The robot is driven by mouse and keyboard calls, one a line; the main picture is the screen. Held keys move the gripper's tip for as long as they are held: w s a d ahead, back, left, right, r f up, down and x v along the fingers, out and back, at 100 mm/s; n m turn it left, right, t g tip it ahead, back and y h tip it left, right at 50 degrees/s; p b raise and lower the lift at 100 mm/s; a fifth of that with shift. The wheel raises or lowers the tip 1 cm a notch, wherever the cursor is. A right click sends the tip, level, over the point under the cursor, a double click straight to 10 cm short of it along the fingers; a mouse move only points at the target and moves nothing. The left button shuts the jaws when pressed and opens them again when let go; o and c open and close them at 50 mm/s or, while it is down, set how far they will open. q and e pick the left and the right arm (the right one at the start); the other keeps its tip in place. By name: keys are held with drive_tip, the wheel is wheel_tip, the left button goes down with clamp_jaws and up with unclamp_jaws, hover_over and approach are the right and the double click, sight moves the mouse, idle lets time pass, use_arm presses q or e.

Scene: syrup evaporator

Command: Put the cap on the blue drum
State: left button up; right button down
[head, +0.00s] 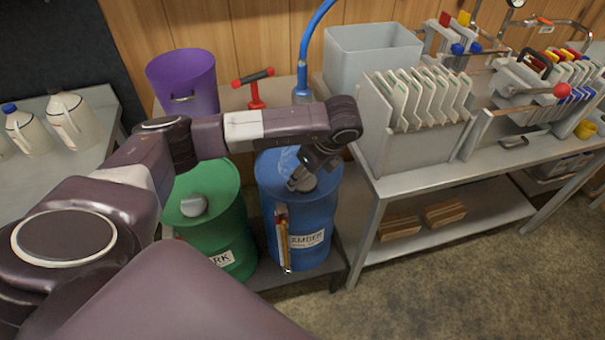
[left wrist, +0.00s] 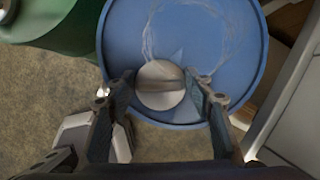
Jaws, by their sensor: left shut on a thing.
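The blue drum (head: 316,218) stands upright with an "AMBER" label on its front. Its blue top (left wrist: 190,35) fills the middle of the left wrist view. My left gripper (head: 304,178) points down at the near part of that top. Its two fingers are shut on a round pale grey cap (left wrist: 160,98), one finger on each side. The cap (head: 306,184) is over the drum's top near the front rim. I cannot tell whether it touches the top or is seated, and any opening under it is hidden. My right gripper is not in view.
A green drum (head: 228,215) with a grey cap (head: 194,205) stands just left. Behind are a purple bucket (head: 183,80), a red-handled tool (head: 254,90) and a blue hose (head: 308,45). A metal table (head: 388,183) with a filter press stands close on the right.

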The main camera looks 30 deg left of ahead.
use_arm(q)
drive_tip(key=shift+s+f+b, duration=0.1)
drive_tip(key=shift+f+b, duration=0.4)
drive_tip(key=shift+f, duration=0.15)
drive_tip(key=o, duration=1.2)
drive_tip(key=shift+o, duration=0.2)
drive_tip(key=o, duration=0.3)
